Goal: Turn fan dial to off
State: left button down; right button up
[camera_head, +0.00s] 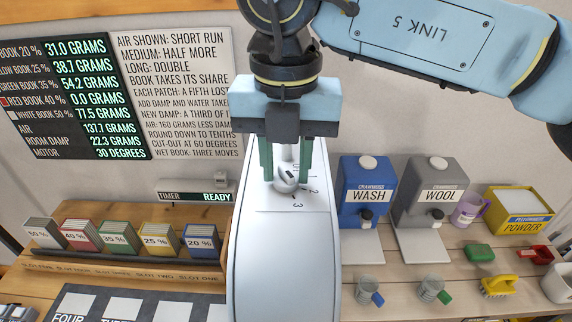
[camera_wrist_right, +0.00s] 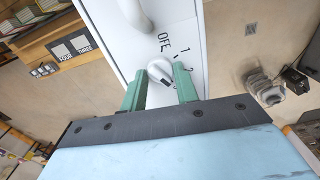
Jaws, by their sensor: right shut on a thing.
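The fan dial (camera_head: 285,181) is a round white knob with a dark mark, on the sloping top of a tall white housing (camera_head: 285,255). The numbers 1, 2 and 3 curve along its right side in the head view. In the right wrist view the dial (camera_wrist_right: 160,71) has OFF and 1 printed beside it; I cannot tell exactly which label its mark meets. My right gripper (camera_head: 286,175) points down with its green fingers on both sides of the dial, shut on it. My left gripper is not in view.
A blue WASH dispenser (camera_head: 364,185) and a grey WOOL dispenser (camera_head: 430,185) stand on the wooden bench to the right, with small cups in front. Several labelled books (camera_head: 120,238) stand at left. A readout board (camera_head: 80,95) hangs behind.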

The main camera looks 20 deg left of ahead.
jog(key=n+b, duration=0.2)
jog(key=shift+f+n, duration=0.1)
jog(key=shift+n, duration=0.2)
jog(key=n+b, duration=0.1)
jog(key=n, duration=0.1)
jog(key=shift+n, duration=0.4)
jog(key=n+b, duration=0.1)
jog(key=n, duration=0.1)
jog(key=shift+n, duration=0.3)
jog(key=n, duration=0.3)
jog(key=shift+n+b, duration=0.3)
jog(key=shift+b, duration=0.1)
jog(key=n, duration=0.3)
jog(key=shift+r+n, duration=0.2)
jog(key=shift+n, duration=0.1)
jog(key=n, duration=0.3)
jog(key=shift+n, duration=0.4)
jog(key=n, duration=0.6)
jog(key=shift+n, duration=0.4)
jog(key=o, duration=1)
